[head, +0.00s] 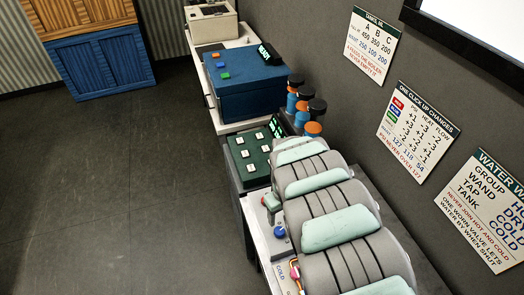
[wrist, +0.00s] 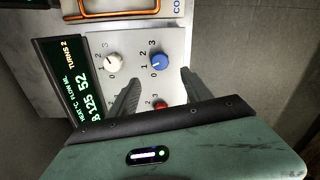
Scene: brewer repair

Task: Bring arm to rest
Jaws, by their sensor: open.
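My gripper (wrist: 160,76) is open and empty in the wrist view. Its two dark fingers are spread over a pale control panel (wrist: 97,42). A white knob (wrist: 113,65) and a blue knob (wrist: 159,64) sit on the panel beyond the fingers, each with a 0 to 3 scale. A red knob (wrist: 160,105) shows between the fingers, partly hidden by my gripper body. I cannot tell whether a finger touches anything. In the head view my grey arm with mint pads runs along the bench, and the gripper fingers cannot be made out.
A lit display (wrist: 80,85) stands left of the knobs. A green box with white buttons (head: 248,154), a blue machine (head: 240,85) and blue bottles with orange and black caps (head: 303,118) line the bench. Wall signs (head: 418,130) hang right. The floor (head: 110,180) at left is clear.

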